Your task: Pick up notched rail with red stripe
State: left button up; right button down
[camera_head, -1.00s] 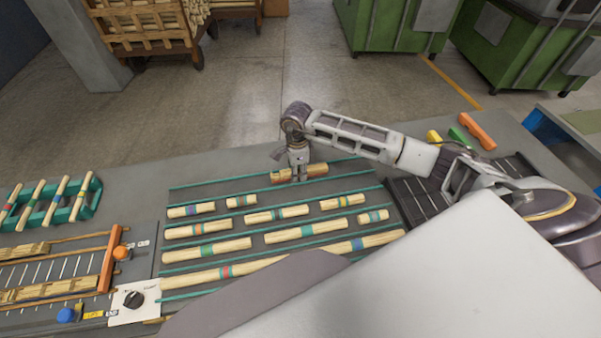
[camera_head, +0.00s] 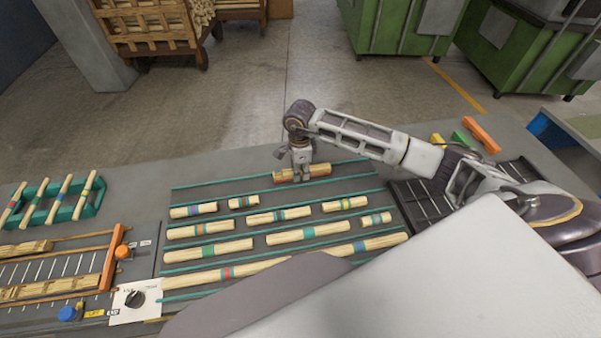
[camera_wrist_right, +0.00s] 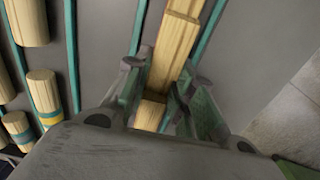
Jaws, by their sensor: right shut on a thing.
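The pale wooden rail (camera_head: 317,171) lies at the back of the table, along the far green strips. A thin reddish line shows on its near lower side. In the right wrist view the rail (camera_wrist_right: 176,45) runs between the fingers, with a step in its surface like a notch. My right gripper (camera_head: 301,176) is over the rail's middle, pointing down and shut on it. In the wrist view its fingers (camera_wrist_right: 160,92) stand on either side of the rail. I cannot tell whether the rail is off the table. My left gripper is not in view.
Several round wooden rods with coloured bands, such as a red-banded one (camera_head: 205,274), lie in rows nearer me. A green rack (camera_head: 75,208) of rods stands left. A dark ribbed tray (camera_head: 425,208) and coloured blocks (camera_head: 481,134) are at right.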

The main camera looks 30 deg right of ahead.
notch_tip(320, 180, up, 8)
jog(key=shift+f+b, duration=0.1)
jog(key=shift+b, duration=0.45)
jog(key=shift+r, duration=0.5)
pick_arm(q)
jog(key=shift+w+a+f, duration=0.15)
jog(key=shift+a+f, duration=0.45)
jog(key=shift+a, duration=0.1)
pick_arm(e)
jog(key=shift+r, duration=0.1)
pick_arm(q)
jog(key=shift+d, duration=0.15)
